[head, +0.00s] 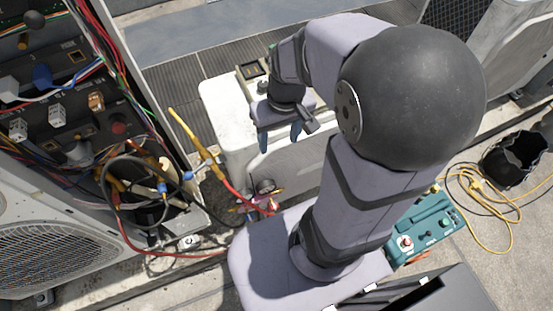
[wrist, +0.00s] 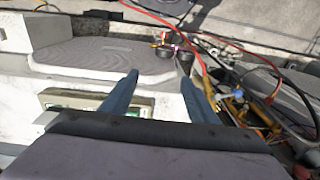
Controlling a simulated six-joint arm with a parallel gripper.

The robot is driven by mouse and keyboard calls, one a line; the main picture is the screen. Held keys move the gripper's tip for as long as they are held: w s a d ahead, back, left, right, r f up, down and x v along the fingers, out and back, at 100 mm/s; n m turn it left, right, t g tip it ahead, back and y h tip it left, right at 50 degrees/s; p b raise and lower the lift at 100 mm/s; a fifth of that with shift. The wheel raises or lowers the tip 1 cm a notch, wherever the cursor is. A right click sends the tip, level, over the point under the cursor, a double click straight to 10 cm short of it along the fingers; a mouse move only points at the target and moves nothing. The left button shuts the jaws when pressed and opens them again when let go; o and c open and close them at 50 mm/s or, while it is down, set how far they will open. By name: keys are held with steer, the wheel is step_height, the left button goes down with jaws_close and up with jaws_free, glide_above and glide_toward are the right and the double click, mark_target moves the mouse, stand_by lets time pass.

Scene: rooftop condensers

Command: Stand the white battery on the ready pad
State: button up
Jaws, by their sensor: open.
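My gripper (head: 281,138) is open, its blue fingers pointing down over the white cabinet (head: 222,100) in the head view. I cannot pick out the white battery or the ready pad with certainty in either view; my arm and gripper cover part of the cabinet top. A beige-framed item with a dark and green inside (wrist: 96,100) lies on the white surface, left of the fingers; in the head view it is behind my wrist.
An open electrical panel with loose wiring (head: 80,110) stands at left. Gauges with red and yellow hoses (head: 262,195) are beside the cabinet.

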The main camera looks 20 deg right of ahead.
steer(key=shift+g, duration=0.3)
steer(key=s+a, duration=0.1)
steer(key=s+a+f, duration=0.1)
steer(key=s, duration=0.1)
steer(key=s+f, duration=0.1)
steer(key=shift+s+a, duration=0.4)
step_height(320, 180, up, 5)
steer(key=p, duration=0.5)
stand_by(0.3)
